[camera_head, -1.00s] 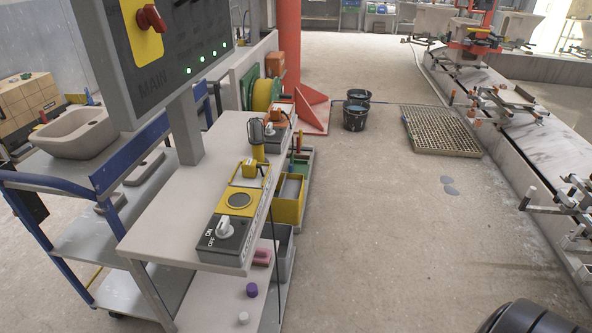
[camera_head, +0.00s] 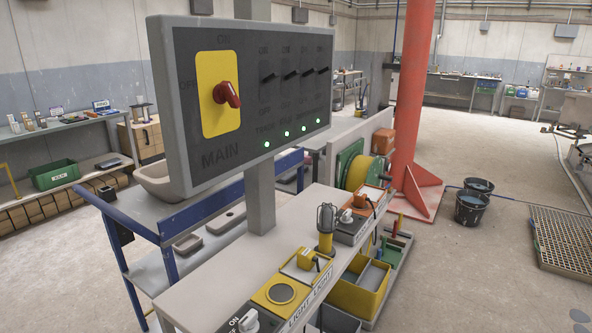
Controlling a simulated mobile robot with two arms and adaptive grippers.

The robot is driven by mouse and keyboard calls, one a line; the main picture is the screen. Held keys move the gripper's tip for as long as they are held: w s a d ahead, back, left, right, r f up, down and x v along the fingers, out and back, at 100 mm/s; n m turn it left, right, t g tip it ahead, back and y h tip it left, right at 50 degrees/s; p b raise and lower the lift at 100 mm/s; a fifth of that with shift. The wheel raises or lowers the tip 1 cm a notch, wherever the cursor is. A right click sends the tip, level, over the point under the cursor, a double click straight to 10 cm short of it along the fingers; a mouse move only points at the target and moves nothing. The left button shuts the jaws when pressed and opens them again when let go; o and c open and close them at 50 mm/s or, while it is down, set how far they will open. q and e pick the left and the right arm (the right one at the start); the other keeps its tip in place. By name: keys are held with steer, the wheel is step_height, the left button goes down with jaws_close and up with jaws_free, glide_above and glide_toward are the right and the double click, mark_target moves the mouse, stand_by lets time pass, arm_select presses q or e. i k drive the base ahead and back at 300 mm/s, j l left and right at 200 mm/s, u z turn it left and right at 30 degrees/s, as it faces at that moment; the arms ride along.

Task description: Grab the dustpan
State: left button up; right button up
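I cannot make out a dustpan in the head view. Neither of my grippers is in view.
A control panel (camera_head: 250,90) with a red main switch (camera_head: 227,94) stands close by, above a bench (camera_head: 225,280) with yellow and grey boxes. A blue-framed cart (camera_head: 170,225) is behind it. A red column (camera_head: 409,90), black buckets (camera_head: 471,208) and a floor grate (camera_head: 565,243) lie beyond. Open floor (camera_head: 420,275) is at right.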

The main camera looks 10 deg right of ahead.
mark_target(391, 255)
steer(key=i+l, duration=0.2)
steer(key=l, duration=0.2)
steer(key=i+l, duration=0.15)
steer(key=l, duration=0.25)
steer(key=i+l, duration=0.2)
steer(key=l, duration=0.2)
steer(key=i+l, duration=0.2)
steer(key=l, duration=0.25)
steer(key=i+l, duration=0.2)
steer(key=l, duration=0.2)
steer(key=i+l, duration=0.15)
steer(key=l, duration=0.25)
steer(key=i+l, duration=0.2)
steer(key=l, duration=0.2)
